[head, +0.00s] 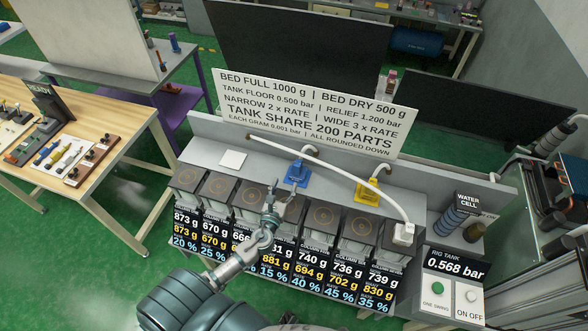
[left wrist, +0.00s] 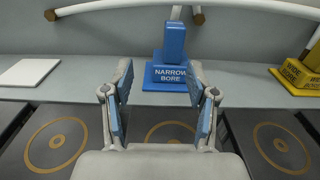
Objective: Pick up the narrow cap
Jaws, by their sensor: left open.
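The narrow cap (head: 297,167) is a blue block on the grey ledge behind the row of columns. In the left wrist view the upright blue block (left wrist: 174,42) stands at a blue base (left wrist: 170,77) labelled NARROW BORE. My left gripper (head: 292,187) is open and empty, reaching over the columns just in front of the cap. In the left wrist view its two fingers (left wrist: 159,82) point toward the cap, with the base showing between and beyond the tips. I see no contact. My right gripper is not in view.
A yellow wide-bore piece (head: 367,190) sits farther right on the ledge, and a white plate (head: 233,159) lies to the left. A white hose (head: 340,170) runs over the ledge to a white fitting (head: 403,233). Several dark-topped columns stand in front. A large sign stands behind.

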